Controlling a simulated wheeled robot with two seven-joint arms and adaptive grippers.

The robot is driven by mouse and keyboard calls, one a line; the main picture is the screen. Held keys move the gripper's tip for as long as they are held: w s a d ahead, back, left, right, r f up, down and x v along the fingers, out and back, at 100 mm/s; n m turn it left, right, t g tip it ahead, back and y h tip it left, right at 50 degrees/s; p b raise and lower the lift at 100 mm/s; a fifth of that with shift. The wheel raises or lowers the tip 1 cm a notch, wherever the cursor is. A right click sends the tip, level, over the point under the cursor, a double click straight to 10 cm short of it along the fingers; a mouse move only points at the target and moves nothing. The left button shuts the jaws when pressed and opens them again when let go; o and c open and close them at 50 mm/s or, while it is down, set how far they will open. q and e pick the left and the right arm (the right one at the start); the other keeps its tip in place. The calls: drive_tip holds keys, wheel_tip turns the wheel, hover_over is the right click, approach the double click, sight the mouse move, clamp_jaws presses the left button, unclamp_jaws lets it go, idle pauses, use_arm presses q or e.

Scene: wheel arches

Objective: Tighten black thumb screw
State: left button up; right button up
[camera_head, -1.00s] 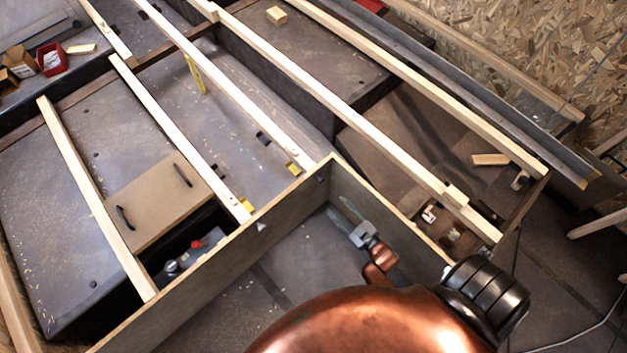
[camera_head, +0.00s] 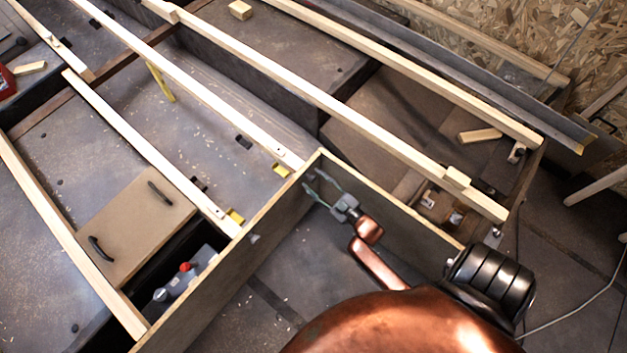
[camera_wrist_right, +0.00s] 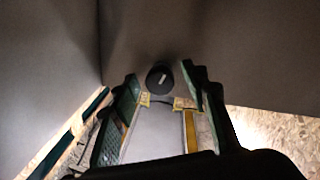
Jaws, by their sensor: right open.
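The black thumb screw (camera_wrist_right: 160,78) shows in the right wrist view as a round dark knob with a pale slot mark, on a grey-brown panel. My right gripper (camera_wrist_right: 163,80) is open. Its two green-edged fingers stand on either side of the knob in that picture, and I cannot tell whether they touch it. In the head view my right gripper (camera_head: 318,182) is at the inner corner of the wooden panel frame (camera_head: 375,205). There the screw is hard to make out beside the fingers. My left gripper is not in view.
Long pale wooden slats (camera_head: 325,100) cross the grey floor sections. A brown lid with two black handles (camera_head: 135,225) lies at left, beside a box with a red knob (camera_head: 185,267). A small wood block (camera_head: 240,10) lies at the top.

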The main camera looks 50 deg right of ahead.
drive_tip(key=shift+c, duration=0.3)
clamp_jaws()
idle(0.3)
